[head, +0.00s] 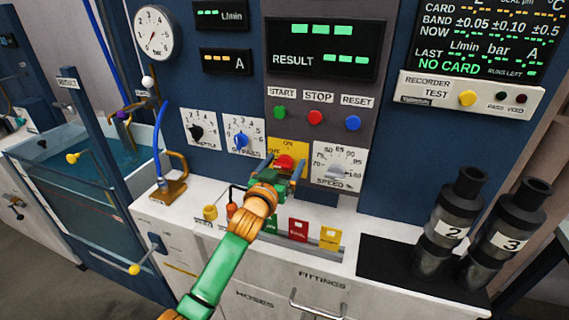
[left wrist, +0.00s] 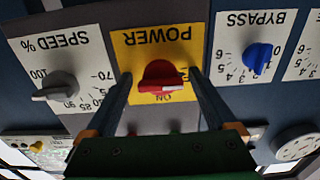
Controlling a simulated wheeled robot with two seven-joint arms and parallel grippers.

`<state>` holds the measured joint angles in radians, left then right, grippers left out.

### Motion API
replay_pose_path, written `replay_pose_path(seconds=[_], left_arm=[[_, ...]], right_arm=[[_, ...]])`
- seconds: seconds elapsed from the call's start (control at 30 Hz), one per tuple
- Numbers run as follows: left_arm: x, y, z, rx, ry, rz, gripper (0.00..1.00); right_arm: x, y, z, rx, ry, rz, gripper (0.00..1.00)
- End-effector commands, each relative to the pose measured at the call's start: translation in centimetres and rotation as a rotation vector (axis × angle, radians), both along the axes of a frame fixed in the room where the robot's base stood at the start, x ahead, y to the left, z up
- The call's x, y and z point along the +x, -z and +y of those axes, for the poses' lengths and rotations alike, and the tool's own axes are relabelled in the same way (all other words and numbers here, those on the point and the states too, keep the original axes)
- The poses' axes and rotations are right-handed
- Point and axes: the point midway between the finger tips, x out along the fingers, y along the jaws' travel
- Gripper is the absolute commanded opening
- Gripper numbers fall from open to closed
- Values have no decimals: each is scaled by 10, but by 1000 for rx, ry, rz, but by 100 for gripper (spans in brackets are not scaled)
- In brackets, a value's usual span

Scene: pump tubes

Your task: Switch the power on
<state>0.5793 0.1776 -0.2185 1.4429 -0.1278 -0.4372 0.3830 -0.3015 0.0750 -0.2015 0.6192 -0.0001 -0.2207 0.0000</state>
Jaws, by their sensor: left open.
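The red power knob (head: 285,162) sits on a yellow plate (head: 289,145) marked ON, low on the console. In the left wrist view the picture is upside down, and the knob (left wrist: 162,77) shows a pale mark at its right side, not at the ON label (left wrist: 166,98). My left gripper (head: 283,173) is open, with one finger on each side of the knob. The left wrist view shows the fingers (left wrist: 160,73) with gaps to the knob. In the head view the gripper partly hides the plate. My right gripper is not in view.
The blue bypass knob (head: 242,140) is left of the plate and the grey speed knob (head: 337,172) right of it. Start, stop and reset buttons (head: 316,117) are above. Coloured cards (head: 298,229) stand below on the bench. Black cylinders (head: 450,225) stand at right.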

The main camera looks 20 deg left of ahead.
Motion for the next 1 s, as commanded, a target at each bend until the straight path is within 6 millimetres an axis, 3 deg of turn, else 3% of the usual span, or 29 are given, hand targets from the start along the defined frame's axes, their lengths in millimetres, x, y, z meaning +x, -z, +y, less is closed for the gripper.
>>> replay_pose_path(seconds=[0.17,0.5,0.77,1.0], left_arm=[[0,0,0,0,0,0,90],[0,0,0,1,0,1,4],[0,0,0,36,0,0,4],[0,-1,0,180,0,-4,4]], right_arm=[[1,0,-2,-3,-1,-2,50],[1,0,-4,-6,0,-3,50],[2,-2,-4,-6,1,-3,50],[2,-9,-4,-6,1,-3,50]])
